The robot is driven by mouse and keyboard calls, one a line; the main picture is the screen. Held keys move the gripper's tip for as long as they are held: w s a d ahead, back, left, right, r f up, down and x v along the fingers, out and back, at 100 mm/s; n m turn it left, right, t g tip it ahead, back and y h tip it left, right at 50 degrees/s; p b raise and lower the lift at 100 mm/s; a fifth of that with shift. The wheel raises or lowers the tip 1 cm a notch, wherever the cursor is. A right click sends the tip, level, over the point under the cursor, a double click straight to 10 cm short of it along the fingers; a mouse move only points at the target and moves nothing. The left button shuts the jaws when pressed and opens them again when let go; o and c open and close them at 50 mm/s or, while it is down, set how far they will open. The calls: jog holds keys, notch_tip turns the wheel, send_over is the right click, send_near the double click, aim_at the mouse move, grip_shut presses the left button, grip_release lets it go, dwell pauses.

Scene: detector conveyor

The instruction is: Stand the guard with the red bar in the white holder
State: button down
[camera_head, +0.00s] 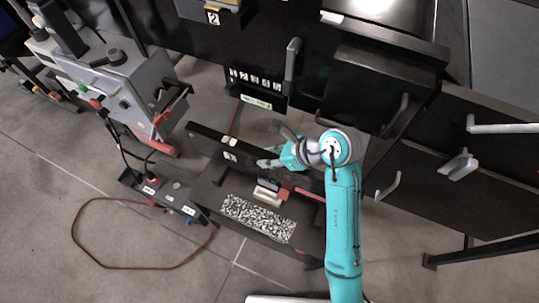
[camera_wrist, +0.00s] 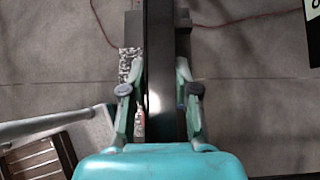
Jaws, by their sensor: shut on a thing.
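A long dark panel (camera_head: 205,141), which seems to be the guard, stands on edge along the back of a low dark bench. My gripper (camera_head: 268,163) reaches it from the right and is shut on it near its middle. In the wrist view the gripper's two fingers (camera_wrist: 159,92) lie either side of the panel's dark top edge (camera_wrist: 158,45). A small red piece (camera_head: 285,191) shows just below my gripper, beside stacked white and grey blocks (camera_head: 267,197) that may be the white holder. I cannot tell whether the red piece belongs to the panel.
A black-and-white speckled patch (camera_head: 258,218) lies on the bench. A grey control box (camera_head: 125,85) with red parts stands at left, and a red cable (camera_head: 85,240) loops on the floor. Black cabinets with handles (camera_head: 292,60) stand behind and right. Floor at lower left is mostly clear.

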aim_at(299, 173)
jog(key=shift+r, duration=0.1)
jog(key=shift+f, duration=5.65)
jog(key=c, duration=0.8)
grip_release()
jog(key=shift+s+f, duration=0.1)
jog(key=shift+f, duration=0.05)
jog(key=shift+d, duration=0.15)
jog(key=v, duration=1.2)
